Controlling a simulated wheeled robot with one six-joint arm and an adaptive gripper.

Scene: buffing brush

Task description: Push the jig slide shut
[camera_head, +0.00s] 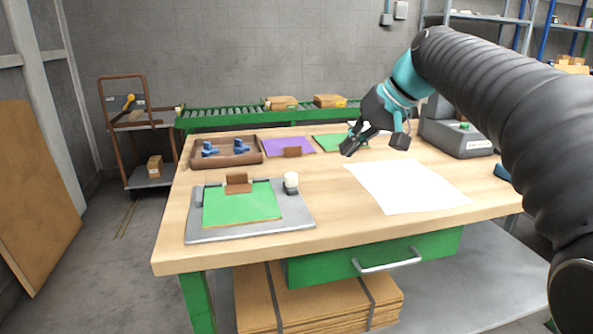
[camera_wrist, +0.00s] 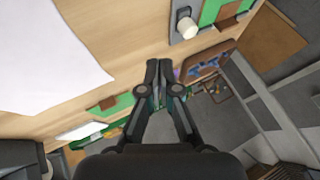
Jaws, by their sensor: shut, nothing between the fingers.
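A grey jig plate (camera_head: 290,222) lies at the front left of the bench, with a green panel (camera_head: 240,206) on it. A brown block (camera_head: 238,183) stands at the panel's far edge. A white knob (camera_head: 291,180) on a dark base sits at the plate's far right corner; it also shows at the top of the wrist view (camera_wrist: 186,27). I cannot tell which part is the slide. My gripper (camera_head: 352,146) is raised over the back middle of the bench, apart from the jig. Its fingertips (camera_wrist: 159,67) are together and hold nothing.
A brown tray (camera_head: 256,158) with blue parts stands behind the jig. Purple (camera_head: 274,146) and green (camera_head: 327,142) panels lie at the back. A white sheet (camera_head: 410,186) lies at right, near a grey machine (camera_head: 458,138). Bare wood separates jig and sheet.

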